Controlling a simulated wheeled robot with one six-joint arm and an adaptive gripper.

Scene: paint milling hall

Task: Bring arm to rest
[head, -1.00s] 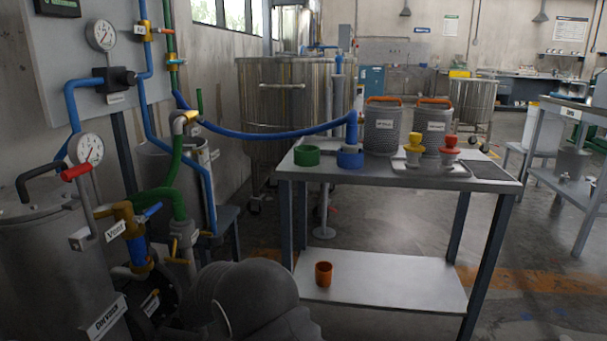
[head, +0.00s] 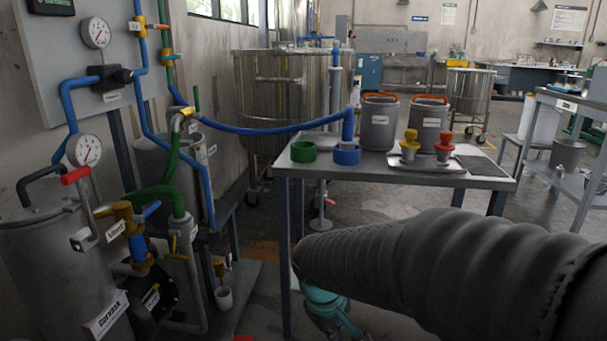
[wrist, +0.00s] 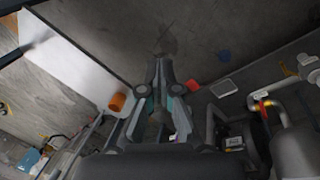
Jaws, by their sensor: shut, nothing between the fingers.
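My arm (head: 430,265), in a grey ribbed sleeve, reaches in from the right across the lower front of the metal table in the head view.
The table (head: 400,176) bears a green ring (head: 303,152), a blue ring (head: 347,155) and two grey canisters. An orange cup (wrist: 117,102) stands on the lower shelf (wrist: 80,62). Pipes and a tank (head: 50,265) stand left.

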